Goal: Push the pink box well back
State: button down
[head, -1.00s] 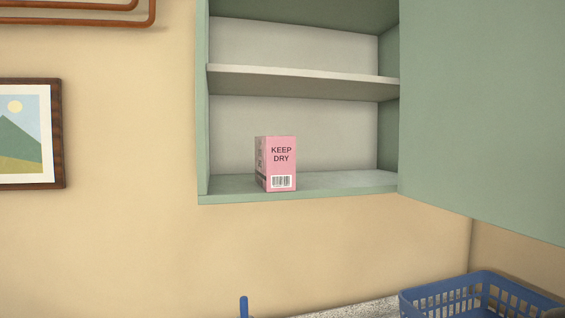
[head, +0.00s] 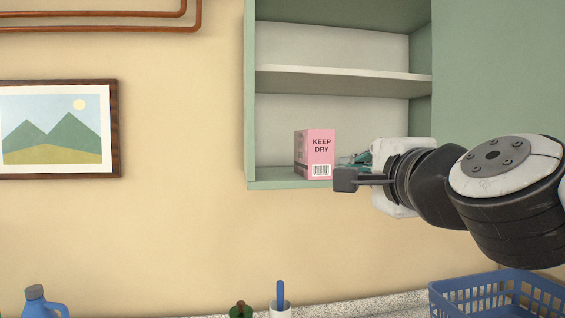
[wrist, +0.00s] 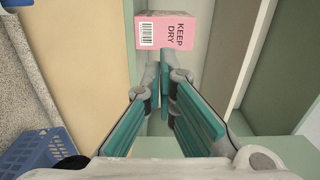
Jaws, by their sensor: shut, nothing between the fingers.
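The pink box (head: 316,152), marked KEEP DRY, stands upright on the bottom shelf of the green wall cabinet (head: 250,100), near its left side and front edge. It also shows at the top of the wrist view (wrist: 166,31). My gripper (head: 352,162) is at the cabinet's front, just right of the box in the head view, partly hidden by my own wrist. In the wrist view its teal fingers (wrist: 165,68) are shut with nothing between them, and their tips point at the box's printed face. A small gap seems to lie between tips and box.
A middle shelf (head: 340,73) runs above the box. The open cabinet door (head: 495,70) stands on the right. The shelf beyond the box looks partly clear.

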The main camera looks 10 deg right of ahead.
aim_at(323, 158)
jog(key=w+b, duration=0.2)
jog(key=w, duration=1.2)
jog(key=shift+a+r, duration=0.1)
